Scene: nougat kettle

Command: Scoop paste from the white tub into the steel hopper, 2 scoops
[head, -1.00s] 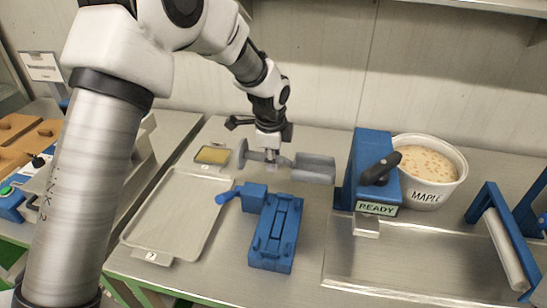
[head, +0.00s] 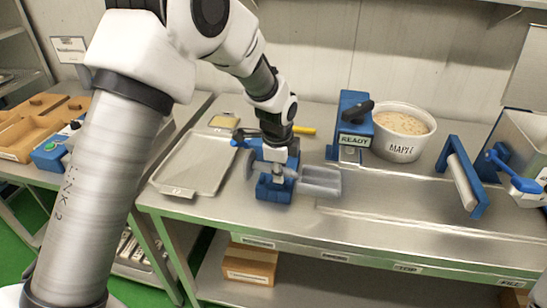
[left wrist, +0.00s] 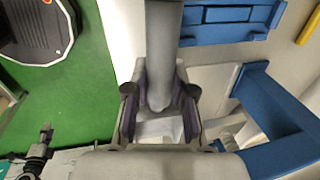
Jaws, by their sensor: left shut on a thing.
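The white tub (head: 400,149), labelled MAPLE, stands at the back right of the bench with pale, speckled paste (head: 402,121) in it. My left gripper (head: 277,168) is shut on the handle of a grey scoop (head: 321,182), above the blue fixture. The scoop's bowl points right and looks empty. In the left wrist view the grey handle (left wrist: 164,45) runs between the fingers (left wrist: 160,103). A steel box (head: 525,132) at the right edge, with a blue lever in front, looks like the hopper; it is partly cut off. My right gripper is out of view.
A blue fixture (head: 272,191) lies under my left gripper. A shallow metal tray (head: 197,163) is to its left. A blue stand with a READY sign (head: 354,140) is beside the tub. A blue roller frame (head: 464,178) stands before the hopper. The bench's front middle is clear.

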